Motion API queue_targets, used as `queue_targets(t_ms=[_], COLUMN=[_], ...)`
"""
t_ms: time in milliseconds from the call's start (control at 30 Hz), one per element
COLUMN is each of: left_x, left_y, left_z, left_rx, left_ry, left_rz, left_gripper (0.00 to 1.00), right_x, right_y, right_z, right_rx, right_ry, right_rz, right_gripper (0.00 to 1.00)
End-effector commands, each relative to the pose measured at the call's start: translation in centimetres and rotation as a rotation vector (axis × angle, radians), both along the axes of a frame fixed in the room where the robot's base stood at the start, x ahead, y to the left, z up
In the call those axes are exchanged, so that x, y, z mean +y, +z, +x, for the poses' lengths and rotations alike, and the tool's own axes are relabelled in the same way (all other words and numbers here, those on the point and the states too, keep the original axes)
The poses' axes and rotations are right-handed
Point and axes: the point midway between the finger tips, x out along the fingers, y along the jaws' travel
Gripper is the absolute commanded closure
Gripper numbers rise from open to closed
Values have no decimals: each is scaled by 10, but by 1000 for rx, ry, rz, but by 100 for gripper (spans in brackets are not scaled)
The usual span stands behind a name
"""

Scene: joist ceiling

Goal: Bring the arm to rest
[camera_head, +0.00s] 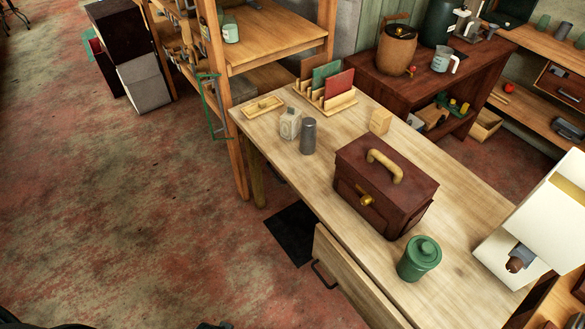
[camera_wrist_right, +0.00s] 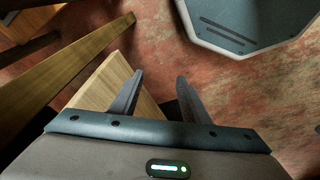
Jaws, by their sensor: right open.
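My right gripper (camera_wrist_right: 157,100) shows in the right wrist view with its two dark fingers apart and nothing between them. It points down over a pale wooden panel (camera_wrist_right: 100,88) and the stained red floor. How far the fingers are from the panel I cannot tell. I cannot make out the right gripper in the head view. My left gripper is not in view.
The wooden table (camera_head: 455,185) bears a dark red chest (camera_head: 375,200), a green canister (camera_head: 419,258), a grey cylinder (camera_head: 308,137) and a card rack (camera_head: 325,97). A drawer front (camera_head: 345,275) faces the open floor (camera_head: 130,220) at left.

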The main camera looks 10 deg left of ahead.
Motion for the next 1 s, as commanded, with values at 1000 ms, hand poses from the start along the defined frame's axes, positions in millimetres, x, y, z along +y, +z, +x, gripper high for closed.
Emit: queue_targets(t_ms=[1000], left_x=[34], left_y=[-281], left_z=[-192], left_rx=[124], left_ry=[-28], left_rz=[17], left_gripper=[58], right_x=[-34], right_y=[-281], right_z=[-192], right_rx=[123], right_ry=[28], right_rz=[-18], right_gripper=[58])
